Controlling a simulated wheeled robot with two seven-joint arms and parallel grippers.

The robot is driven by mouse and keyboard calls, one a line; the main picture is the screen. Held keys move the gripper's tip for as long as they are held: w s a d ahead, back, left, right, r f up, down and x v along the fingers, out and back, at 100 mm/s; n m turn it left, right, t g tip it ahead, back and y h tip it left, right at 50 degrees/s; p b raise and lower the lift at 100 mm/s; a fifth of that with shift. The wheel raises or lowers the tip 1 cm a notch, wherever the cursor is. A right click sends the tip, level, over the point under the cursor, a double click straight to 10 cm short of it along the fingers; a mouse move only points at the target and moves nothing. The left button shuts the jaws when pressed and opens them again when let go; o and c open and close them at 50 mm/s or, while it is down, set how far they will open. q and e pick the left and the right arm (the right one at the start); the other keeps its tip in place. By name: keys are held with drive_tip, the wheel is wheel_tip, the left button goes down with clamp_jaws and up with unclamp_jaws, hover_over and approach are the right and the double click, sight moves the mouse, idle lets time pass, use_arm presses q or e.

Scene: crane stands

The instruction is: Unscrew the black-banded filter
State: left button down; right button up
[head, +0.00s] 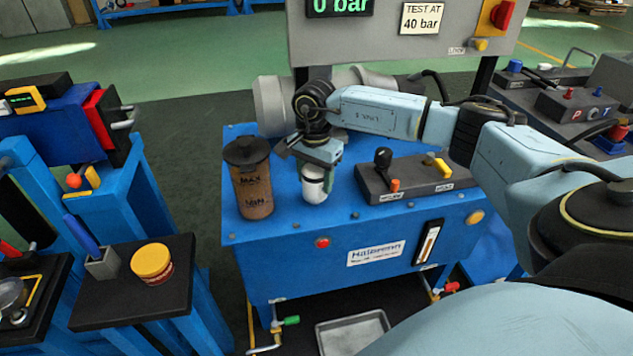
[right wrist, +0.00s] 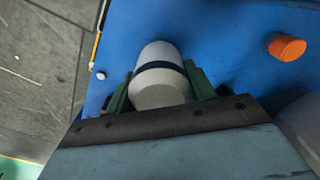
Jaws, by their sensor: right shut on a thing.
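The black-banded filter (head: 314,188) is a white cylinder on the blue power unit (head: 330,237), right of the brown oil tank. In the right wrist view the filter (right wrist: 160,88) shows a dark band around its rounded white body. My right gripper (head: 316,163) is shut on the filter, coming down on it from above in the head view. In the right wrist view its two green fingers lie on either side of the filter. The gripper hides the filter's upper part in the head view. My left gripper is not in view.
The brown tank (head: 252,180) with a black lid stands close left of the filter. A dark valve block (head: 420,178) with levers is to its right. A grey motor (head: 270,105) lies behind. A metal tray (head: 352,334) is on the floor below.

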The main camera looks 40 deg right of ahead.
drive_tip(key=shift+w+r, duration=0.1)
drive_tip(key=shift+r, duration=0.05)
drive_tip(key=n, duration=0.5)
drive_tip(key=n+b, duration=0.1)
drive_tip(key=n, duration=0.4)
idle(0.4)
drive_tip(key=o, duration=1.1)
drive_tip(key=shift+c, duration=0.7)
